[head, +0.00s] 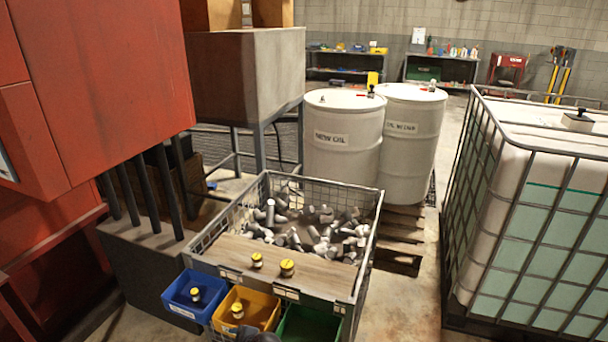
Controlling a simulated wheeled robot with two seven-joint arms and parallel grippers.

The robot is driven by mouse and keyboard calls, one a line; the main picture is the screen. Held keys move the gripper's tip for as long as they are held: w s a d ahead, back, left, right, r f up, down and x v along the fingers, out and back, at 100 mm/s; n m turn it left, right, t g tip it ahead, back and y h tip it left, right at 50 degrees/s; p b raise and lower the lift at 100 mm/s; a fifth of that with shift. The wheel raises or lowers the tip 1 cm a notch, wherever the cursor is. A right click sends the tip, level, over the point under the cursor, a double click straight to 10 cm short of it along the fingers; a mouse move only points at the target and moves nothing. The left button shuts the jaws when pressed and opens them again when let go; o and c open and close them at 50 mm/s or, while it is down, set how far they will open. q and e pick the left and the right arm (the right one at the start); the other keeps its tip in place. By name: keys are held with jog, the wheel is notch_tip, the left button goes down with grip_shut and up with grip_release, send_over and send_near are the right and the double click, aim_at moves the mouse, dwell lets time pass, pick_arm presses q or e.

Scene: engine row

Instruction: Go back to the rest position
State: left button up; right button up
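No clear gripper fingers show in the head view. A small dark rounded shape (258,337) is cut off by the bottom edge, in front of the yellow bin and the green bin. It may be part of my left gripper, but I cannot tell its opening or whether it holds anything. My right gripper is not in view. Two yellow-topped parts (287,267) stand apart on the wooden board (215,250) of the wire crate. One similar part (195,294) is in the blue bin (178,296), and another (237,310) is in the yellow bin (262,308).
The wire crate (372,238) holds many grey metal parts. A green bin (300,325) hangs at its front. Two white drums (342,140) stand behind on a pallet. A caged white tank (540,215) is at right, a red machine (100,80) at left. Floor shows between crate and tank.

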pick_arm(q)
jog(key=s+a+r+n+g+h, duration=0.15)
jog(key=s+n+h, duration=0.25)
jog(key=s+n, duration=0.9)
jog(key=s+d+r+n+h, duration=0.1)
jog(key=s+r+h, duration=0.1)
jog(key=s+r, duration=0.5)
jog(key=s+d+r+n+h, duration=0.1)
jog(key=s+r+n+h, duration=0.15)
jog(key=s, duration=0.95)
notch_tip(320, 180, down, 22)
jog(key=w+d+g, duration=0.2)
jog(key=s+f, duration=0.3)
jog(key=f, duration=0.8)
jog(key=s+d+f+m, duration=0.1)
jog(key=s+f, duration=0.3)
jog(key=f, duration=0.7)
jog(key=shift+f+g, duration=0.2)
jog(key=shift+g, duration=0.15)
jog(key=shift+h, duration=0.25)
